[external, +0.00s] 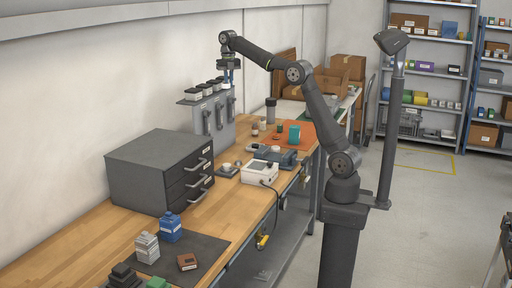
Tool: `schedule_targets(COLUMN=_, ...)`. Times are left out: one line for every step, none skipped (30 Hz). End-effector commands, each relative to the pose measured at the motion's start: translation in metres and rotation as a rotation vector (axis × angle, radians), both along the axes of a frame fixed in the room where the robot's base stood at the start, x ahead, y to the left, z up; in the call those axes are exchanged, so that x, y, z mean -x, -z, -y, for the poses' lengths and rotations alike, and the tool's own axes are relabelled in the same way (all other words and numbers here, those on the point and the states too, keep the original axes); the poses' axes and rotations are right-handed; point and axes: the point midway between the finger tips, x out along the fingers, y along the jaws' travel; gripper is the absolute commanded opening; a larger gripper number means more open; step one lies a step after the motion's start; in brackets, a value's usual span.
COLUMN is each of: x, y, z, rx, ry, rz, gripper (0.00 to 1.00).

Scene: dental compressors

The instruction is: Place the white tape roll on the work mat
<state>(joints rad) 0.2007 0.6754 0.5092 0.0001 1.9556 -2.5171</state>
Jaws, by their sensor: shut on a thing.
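My gripper (230,80) is at the upper left end of my arm, pointing down over the right end of a grey panel stand. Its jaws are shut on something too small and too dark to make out. I cannot tell whether this is the white tape roll. A small pale round item (227,167) sits on a dark base on the bench, but I cannot tell whether it is a tape roll. A dark grey mat (208,247) lies at the front of the bench and an orange mat (306,138) at the back; either may be the work mat.
The grey panel stand (196,120) carries several dark-lidded containers on top. A dark drawer cabinet (140,180) stands at the left. A white device (260,172) sits near the bench's right edge. A blue bottle (170,230) and several other items occupy the grey mat.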

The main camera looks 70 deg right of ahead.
Motion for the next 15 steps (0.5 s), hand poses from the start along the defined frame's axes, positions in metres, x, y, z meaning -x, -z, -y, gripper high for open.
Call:
schedule_targets(x=-0.009, y=0.004, z=-0.028, rx=-0.001, ry=-0.037, rz=-0.004, gripper=0.00)
schedule_targets(x=-0.014, y=0.007, z=-0.042, rx=-0.001, ry=-0.056, rz=-0.005, gripper=0.00)
schedule_targets(x=-0.021, y=0.012, z=-0.062, rx=-0.001, ry=-0.081, rz=-0.005, gripper=0.00)
schedule_targets(x=-0.025, y=0.015, z=-0.076, rx=0.000, ry=-0.100, rz=-0.004, gripper=0.00)
schedule_targets(x=-0.030, y=0.019, z=-0.091, rx=0.000, ry=-0.118, rz=-0.004, gripper=0.00)
schedule_targets(x=-0.035, y=0.025, z=-0.111, rx=-0.001, ry=-0.140, rz=-0.004, gripper=0.00)
schedule_targets(x=-0.039, y=0.028, z=-0.125, rx=-0.001, ry=-0.157, rz=-0.004, gripper=0.00)
schedule_targets(x=-0.042, y=0.032, z=-0.139, rx=-0.001, ry=-0.173, rz=-0.005, gripper=0.00)
schedule_targets(x=-0.046, y=0.037, z=-0.158, rx=-0.001, ry=-0.194, rz=-0.005, gripper=0.00)
schedule_targets(x=-0.048, y=0.041, z=-0.172, rx=0.000, ry=-0.209, rz=-0.004, gripper=0.00)
schedule_targets(x=-0.050, y=0.045, z=-0.186, rx=0.000, ry=-0.224, rz=-0.004, gripper=0.00)
schedule_targets(x=-0.052, y=0.050, z=-0.205, rx=0.000, ry=-0.244, rz=-0.004, gripper=0.00)
schedule_targets(x=-0.053, y=0.053, z=-0.220, rx=0.000, ry=-0.259, rz=-0.003, gripper=0.00)
schedule_targets(x=-0.054, y=0.057, z=-0.235, rx=0.000, ry=-0.275, rz=-0.004, gripper=0.00)
schedule_targets(x=-0.054, y=0.062, z=-0.255, rx=0.000, ry=-0.295, rz=-0.004, gripper=0.00)
